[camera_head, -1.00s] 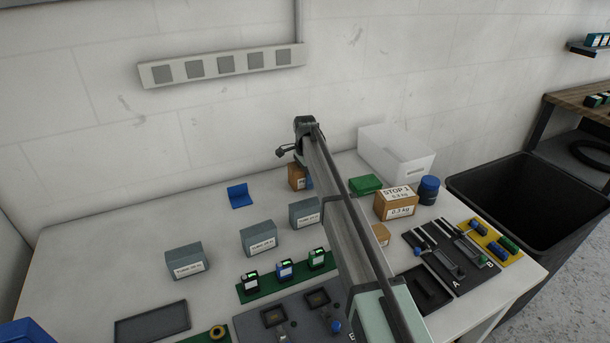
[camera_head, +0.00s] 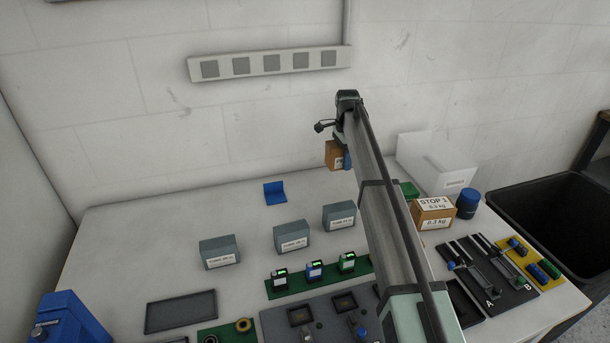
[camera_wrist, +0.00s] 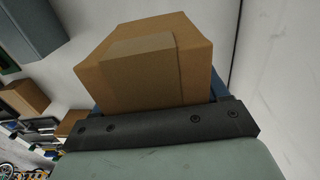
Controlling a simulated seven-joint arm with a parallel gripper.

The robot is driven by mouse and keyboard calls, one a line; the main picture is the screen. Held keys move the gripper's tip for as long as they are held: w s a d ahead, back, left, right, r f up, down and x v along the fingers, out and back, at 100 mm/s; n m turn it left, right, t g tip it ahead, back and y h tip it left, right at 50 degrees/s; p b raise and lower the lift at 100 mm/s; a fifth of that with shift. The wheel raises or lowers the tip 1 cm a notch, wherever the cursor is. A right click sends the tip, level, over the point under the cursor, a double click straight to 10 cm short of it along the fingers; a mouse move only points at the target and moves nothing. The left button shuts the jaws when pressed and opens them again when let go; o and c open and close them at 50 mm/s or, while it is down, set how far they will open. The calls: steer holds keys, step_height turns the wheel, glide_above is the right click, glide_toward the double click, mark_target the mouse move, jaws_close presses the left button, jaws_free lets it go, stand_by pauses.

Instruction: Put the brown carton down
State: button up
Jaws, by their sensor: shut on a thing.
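The brown carton (camera_head: 333,155) is in my gripper (camera_head: 342,160), at the back of the table and in front of the wall. It looks raised above the table top. The arm hides its right part in the head view. In the wrist view the carton (camera_wrist: 145,65) fills the middle, with a lighter tape strip on its face. Blue fingers of my gripper (camera_wrist: 155,100) show at its sides, shut on it. A second brown carton (camera_head: 433,213), labelled STOP 1, stands on the table at the right.
Three grey boxes (camera_head: 219,252) stand in a slanting row on the white table (camera_head: 130,250). A blue holder (camera_head: 275,192) is at the back. A white bin (camera_head: 435,165) and blue jar (camera_head: 468,202) stand right. Bare table lies between the holder and left edge.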

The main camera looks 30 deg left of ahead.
steer(key=shift+s+a+r, duration=0.1)
steer(key=shift+a+r, duration=0.05)
steer(key=shift+r, duration=0.15)
steer(key=s+a+n, duration=0.1)
steer(key=s+a, duration=0.4)
steer(key=a, duration=0.1)
steer(key=s+a+n, duration=0.1)
steer(key=s+a, duration=0.3)
steer(key=a, duration=0.2)
steer(key=s+a, duration=0.5)
steer(key=a, duration=0.1)
steer(key=shift+s+a+n, duration=0.1)
steer(key=shift+s+n, duration=0.25)
steer(key=shift+n, duration=0.05)
steer(key=n, duration=0.2)
glide_above(205, 212)
steer(key=shift+f+m, duration=0.8)
steer(key=shift+f, duration=0.85)
steer(key=shift+f+m, duration=0.8)
steer(key=shift+f, duration=0.8)
steer(key=shift+f+m, duration=0.8)
steer(key=shift+f, duration=0.85)
steer(key=shift+f, duration=0.1)
steer(key=o, duration=1.4)
